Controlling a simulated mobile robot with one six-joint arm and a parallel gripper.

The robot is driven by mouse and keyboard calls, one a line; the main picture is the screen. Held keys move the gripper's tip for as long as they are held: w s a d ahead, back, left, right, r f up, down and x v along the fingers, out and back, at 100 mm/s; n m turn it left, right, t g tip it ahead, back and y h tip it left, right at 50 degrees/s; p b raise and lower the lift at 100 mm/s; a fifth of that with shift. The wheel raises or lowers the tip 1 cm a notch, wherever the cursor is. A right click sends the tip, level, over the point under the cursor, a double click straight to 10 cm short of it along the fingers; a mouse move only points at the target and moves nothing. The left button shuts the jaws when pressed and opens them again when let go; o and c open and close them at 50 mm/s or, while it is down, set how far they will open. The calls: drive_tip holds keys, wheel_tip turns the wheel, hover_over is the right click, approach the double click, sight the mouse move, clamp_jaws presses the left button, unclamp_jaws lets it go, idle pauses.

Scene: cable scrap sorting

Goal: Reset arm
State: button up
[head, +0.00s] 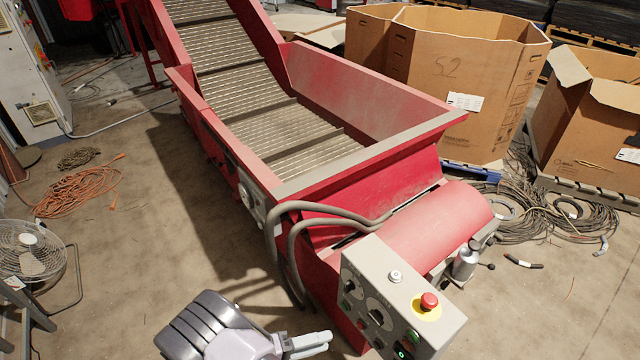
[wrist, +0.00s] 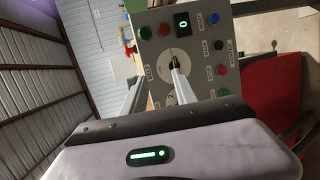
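My gripper (head: 308,343) is at the bottom of the head view, just left of the grey control box (head: 392,290) on the red conveyor. In the wrist view its two fingers (wrist: 156,82) show with a gap between them, and nothing is held. The fingers point toward the control panel (wrist: 195,45), in front of its round selector dial. Whether a fingertip touches the panel cannot be told. The panel bears red, green, blue and black buttons and a small lit green display (wrist: 183,24). Part of the dial is hidden behind the fingers.
The red conveyor hopper (head: 300,185) fills the middle, with grey hoses (head: 285,235) beside the box. A red emergency stop (head: 429,301) stands up from the box top. Cardboard boxes (head: 465,75) and loose cables (head: 550,215) lie right. A fan (head: 30,250) stands left.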

drive_tip(key=d+r+m+g+y, duration=0.2)
drive_tip(key=d+r+g+y, duration=0.15)
drive_tip(key=r, duration=0.55)
drive_tip(key=d+r+m+g+y, duration=0.2)
drive_tip(key=r+m+g+y, duration=0.15)
drive_tip(key=r, duration=0.65)
drive_tip(key=s+d+r+m+t+y, duration=0.1)
drive_tip(key=s+d+r+t+y, duration=0.1)
drive_tip(key=s+r+y, duration=0.3)
drive_tip(key=s+d+r+m+t+y, duration=0.2)
drive_tip(key=s+d+r+t+y, duration=0.1)
drive_tip(key=r, duration=0.9)
drive_tip(key=shift+s+d+r+t+y, duration=0.15)
drive_tip(key=shift+s+r+t+y, duration=0.2)
drive_tip(key=shift+s+t+y, duration=0.7)
drive_tip(key=shift+w, duration=0.15)
